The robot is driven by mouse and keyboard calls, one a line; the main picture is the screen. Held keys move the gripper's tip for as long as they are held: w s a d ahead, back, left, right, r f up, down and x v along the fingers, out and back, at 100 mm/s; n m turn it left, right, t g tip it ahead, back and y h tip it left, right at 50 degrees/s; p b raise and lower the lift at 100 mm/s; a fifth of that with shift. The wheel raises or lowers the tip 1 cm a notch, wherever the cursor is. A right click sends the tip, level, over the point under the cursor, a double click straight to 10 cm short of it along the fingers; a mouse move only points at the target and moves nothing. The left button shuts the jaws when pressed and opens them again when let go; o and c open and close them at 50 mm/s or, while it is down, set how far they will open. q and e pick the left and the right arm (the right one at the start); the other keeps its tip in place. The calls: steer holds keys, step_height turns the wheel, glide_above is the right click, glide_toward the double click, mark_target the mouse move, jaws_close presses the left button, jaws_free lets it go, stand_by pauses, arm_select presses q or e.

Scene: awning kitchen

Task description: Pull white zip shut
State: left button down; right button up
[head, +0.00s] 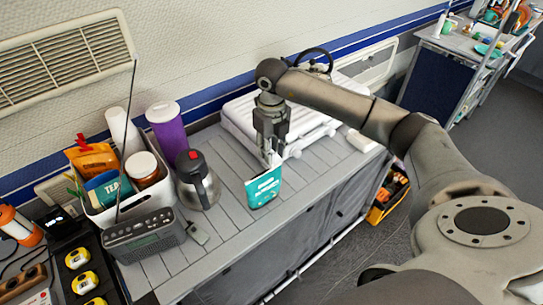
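A teal pouch (263,189) with pale lettering stands upright on the grey slatted counter (225,228), near its front edge. A small whitish part (275,160) shows at the pouch's top right corner; it may be the white zip, but it is too small to tell. My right gripper (271,154) points down at the pouch's top edge, by this whitish part. The fingers look close together. I cannot tell whether they hold the zip or only stand near it. My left gripper is not in view.
A white ridged case (242,112) lies behind my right gripper. A steel flask (197,180) with a black lid, a purple canister (167,131), a grey radio (145,236) and a filled white bin (98,212) stand to the left. The counter right of the pouch is clear.

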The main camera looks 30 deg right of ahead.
mark_target(271, 167)
steer(key=shift+f+p, duration=0.5)
steer(key=shift+f, duration=1.65)
steer(key=shift+c, duration=0.4)
jaws_close()
